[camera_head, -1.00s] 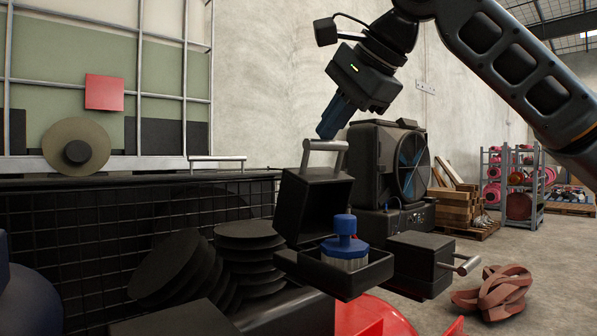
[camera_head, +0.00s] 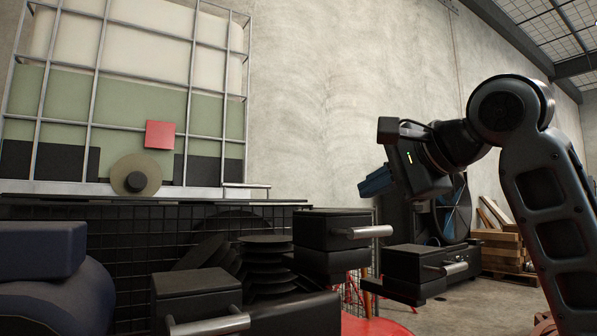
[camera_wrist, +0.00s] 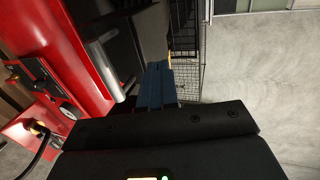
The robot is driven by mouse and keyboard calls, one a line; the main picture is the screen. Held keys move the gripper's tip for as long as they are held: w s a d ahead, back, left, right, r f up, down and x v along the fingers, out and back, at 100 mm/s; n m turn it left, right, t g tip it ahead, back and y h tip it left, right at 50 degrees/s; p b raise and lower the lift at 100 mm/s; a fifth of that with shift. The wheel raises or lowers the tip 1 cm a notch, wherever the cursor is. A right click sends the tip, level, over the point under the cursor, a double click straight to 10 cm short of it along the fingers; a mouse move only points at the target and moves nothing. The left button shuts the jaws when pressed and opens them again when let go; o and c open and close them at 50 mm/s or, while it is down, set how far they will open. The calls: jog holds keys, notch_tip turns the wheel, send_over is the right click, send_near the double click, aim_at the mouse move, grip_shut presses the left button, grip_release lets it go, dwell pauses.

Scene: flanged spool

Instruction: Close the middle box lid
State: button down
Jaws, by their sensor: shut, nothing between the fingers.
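The middle box (camera_head: 330,241) is black with a silver bar handle (camera_head: 369,232). Its lid lies down flat on the box, and the inside is hidden. My gripper (camera_head: 364,187) is to the right of and above the middle box, apart from it, with its blue fingers together and empty, pointing left. The blue fingers also show in the wrist view (camera_wrist: 157,85). A left box (camera_head: 195,291) and a right box (camera_head: 422,264) also have their lids down, each with a silver handle.
Black discs (camera_head: 265,254) are stacked left of the middle box. A wire mesh cage (camera_head: 130,245) and a tall tank frame (camera_head: 190,75) stand behind. A fan unit (camera_head: 455,208) stands behind my gripper. The air above the boxes is clear.

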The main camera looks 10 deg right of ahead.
jog(key=shift+t+y, duration=0.4)
jog(key=shift+t, duration=0.4)
jog(key=shift+s+d+f+b, duration=0.1)
jog(key=shift+s+f+b, duration=0.2)
jog(key=shift+f, duration=0.55)
jog(key=shift+s+d+f+b, duration=0.15)
jog(key=shift+s+f, duration=0.3)
jog(key=shift+f, duration=0.35)
jog(key=shift+s+d+f+b, duration=0.1)
jog(key=shift+s+f+b, duration=0.2)
jog(key=shift+f, duration=0.55)
